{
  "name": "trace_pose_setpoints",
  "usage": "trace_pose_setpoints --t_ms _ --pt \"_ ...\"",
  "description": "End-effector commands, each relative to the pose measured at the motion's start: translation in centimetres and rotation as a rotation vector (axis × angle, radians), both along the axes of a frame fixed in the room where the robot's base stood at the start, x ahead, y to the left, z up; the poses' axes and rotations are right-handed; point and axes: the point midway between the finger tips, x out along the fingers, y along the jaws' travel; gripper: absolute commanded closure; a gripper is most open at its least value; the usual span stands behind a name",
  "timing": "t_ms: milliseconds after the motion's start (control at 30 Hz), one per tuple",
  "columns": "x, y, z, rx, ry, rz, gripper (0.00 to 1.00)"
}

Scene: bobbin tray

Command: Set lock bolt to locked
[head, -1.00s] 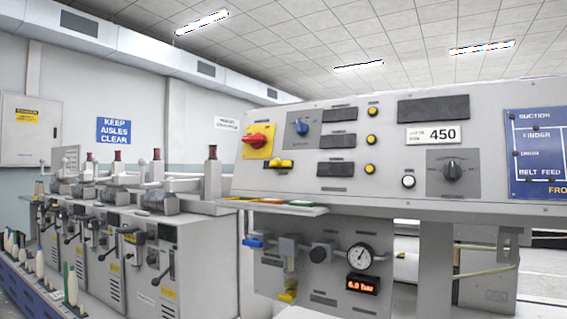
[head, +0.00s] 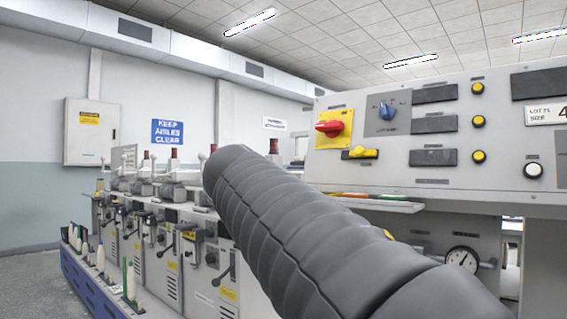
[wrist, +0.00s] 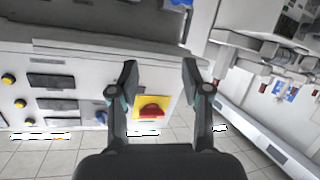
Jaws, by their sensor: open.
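The lock bolt (head: 359,153) is a small yellow piece on a dark plate, low on the sloped grey control panel (head: 440,185). It lies just below the red rotary switch (head: 328,127) on its yellow plate. In the wrist view the panel appears upside down, with the red switch (wrist: 152,111) between and beyond my fingers. My gripper (wrist: 160,75) is open and empty, apart from the panel. I cannot make out the bolt in the wrist view; the left finger may cover it. In the head view my dark arm crosses the lower middle and the gripper cannot be made out.
A blue selector knob (head: 387,112) and several yellow buttons sit right of the switch. Coloured strips lie on the ledge (head: 370,196) below. A row of grey machines (head: 150,235) stands at left.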

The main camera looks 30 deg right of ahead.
Motion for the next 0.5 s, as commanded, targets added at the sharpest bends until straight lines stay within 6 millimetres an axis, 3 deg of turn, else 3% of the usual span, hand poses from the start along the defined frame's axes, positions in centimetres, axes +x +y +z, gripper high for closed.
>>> trace_pose_setpoints --t_ms 100,200,300,500 --pt "0.4 -2.5 5.7 -0.097 -0.154 -0.127 0.52" --pt "0.1 -3.7 9.2 -0.159 -0.252 -0.201 0.52" --pt "-0.2 -4.3 11.3 -0.196 -0.316 -0.244 0.52" --pt "-0.3 -5.4 12.5 -0.218 -0.349 -0.269 0.52"
